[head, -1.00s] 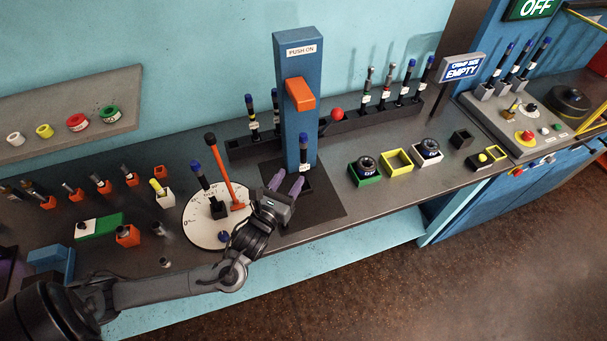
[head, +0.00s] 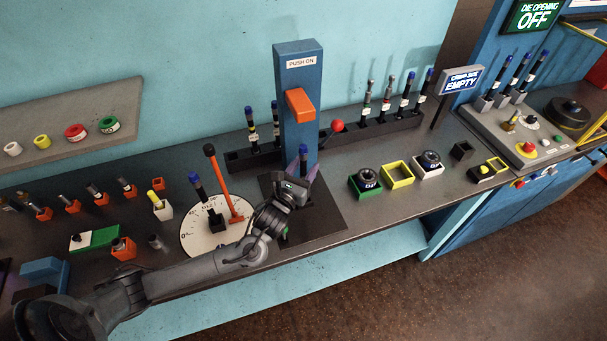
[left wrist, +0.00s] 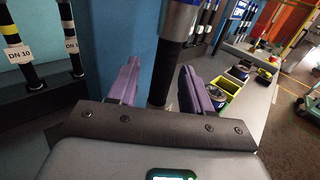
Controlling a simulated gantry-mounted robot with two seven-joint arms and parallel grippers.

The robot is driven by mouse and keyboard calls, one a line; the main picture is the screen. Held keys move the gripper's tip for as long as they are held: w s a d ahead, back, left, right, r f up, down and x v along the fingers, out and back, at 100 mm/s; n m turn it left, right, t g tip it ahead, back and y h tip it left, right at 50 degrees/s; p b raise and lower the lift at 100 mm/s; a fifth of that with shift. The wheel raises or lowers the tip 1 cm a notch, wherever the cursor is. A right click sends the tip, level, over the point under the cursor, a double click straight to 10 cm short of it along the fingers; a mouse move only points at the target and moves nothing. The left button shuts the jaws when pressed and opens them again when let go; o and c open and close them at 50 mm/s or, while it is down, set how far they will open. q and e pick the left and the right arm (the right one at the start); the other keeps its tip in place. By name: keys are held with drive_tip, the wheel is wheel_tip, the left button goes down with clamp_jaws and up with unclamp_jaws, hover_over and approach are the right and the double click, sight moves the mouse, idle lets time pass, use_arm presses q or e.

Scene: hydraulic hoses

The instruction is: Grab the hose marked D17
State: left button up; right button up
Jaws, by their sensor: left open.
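A dark hose with a blue top (head: 303,150) stands upright at the foot of the blue PUSH ON column. In the left wrist view it is a black hose with a silver collar (left wrist: 160,78) between the two purple fingers. No D17 mark can be read on it; the gripper hides its lower part in the head view. My left gripper (head: 300,178) is open, its fingers (left wrist: 160,88) apart on either side of the hose, with a gap visible at least on the left. My right gripper is not in view.
The blue column (head: 297,75) with an orange lever (head: 299,104) rises right behind the hose. A black rack (head: 385,128) holds several hoses. A round dial (head: 205,236) with an orange lever is at left. Green (head: 365,186) and yellow (head: 397,174) boxes stand to the right.

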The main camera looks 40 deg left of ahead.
use_arm(q)
drive_tip(key=shift+w+a, duration=0.15)
drive_tip(key=shift+w, duration=0.55)
clamp_jaws()
drive_tip(key=shift+r, duration=0.1)
